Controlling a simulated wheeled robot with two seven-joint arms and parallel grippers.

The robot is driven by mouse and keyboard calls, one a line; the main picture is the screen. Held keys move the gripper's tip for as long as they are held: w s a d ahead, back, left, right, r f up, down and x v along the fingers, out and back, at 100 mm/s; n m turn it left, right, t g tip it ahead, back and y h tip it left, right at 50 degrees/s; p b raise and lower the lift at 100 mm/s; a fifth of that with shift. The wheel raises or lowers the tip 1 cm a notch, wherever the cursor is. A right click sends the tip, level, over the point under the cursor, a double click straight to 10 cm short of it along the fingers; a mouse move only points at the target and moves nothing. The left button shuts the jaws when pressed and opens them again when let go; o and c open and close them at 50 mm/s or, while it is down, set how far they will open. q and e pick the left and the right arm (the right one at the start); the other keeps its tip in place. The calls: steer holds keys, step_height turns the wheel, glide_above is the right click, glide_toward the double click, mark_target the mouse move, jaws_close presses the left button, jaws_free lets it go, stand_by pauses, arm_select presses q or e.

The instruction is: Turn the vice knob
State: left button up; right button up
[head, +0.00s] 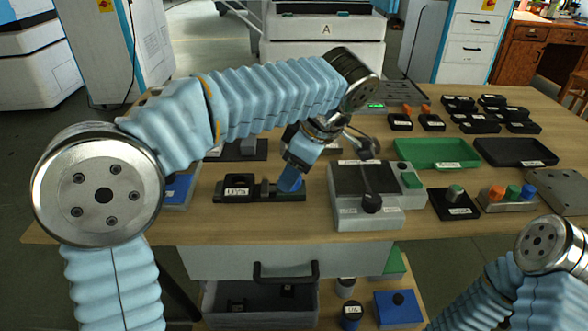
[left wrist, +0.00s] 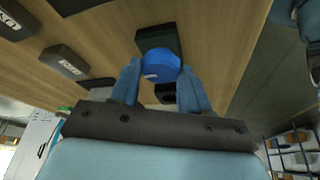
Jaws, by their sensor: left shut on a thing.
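The black vice (head: 238,187) lies near the front edge of the wooden table in the head view, with a white label on its left block. The round blue vice knob (left wrist: 158,64) shows in the left wrist view between my fingers, in front of the vice's dark body. My left gripper (head: 290,181) points down at the right part of the vice and is shut on the knob; in the left wrist view (left wrist: 165,85) a finger lies on each side of it. In the head view the gripper largely hides the knob. My right gripper is out of view.
Green (head: 437,152) and black (head: 515,151) trays and several small black blocks lie farther right. A drawer (head: 290,262) with a dark handle is below the table edge.

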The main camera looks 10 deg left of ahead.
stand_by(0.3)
arm_select(q)
steer(key=o, duration=1.1)
steer(key=shift+c, duration=0.2)
steer(key=v, duration=1.4)
steer(key=shift+p, duration=0.4)
steer(key=shift+a, duration=0.1)
steer(key=shift+f, duration=0.1)
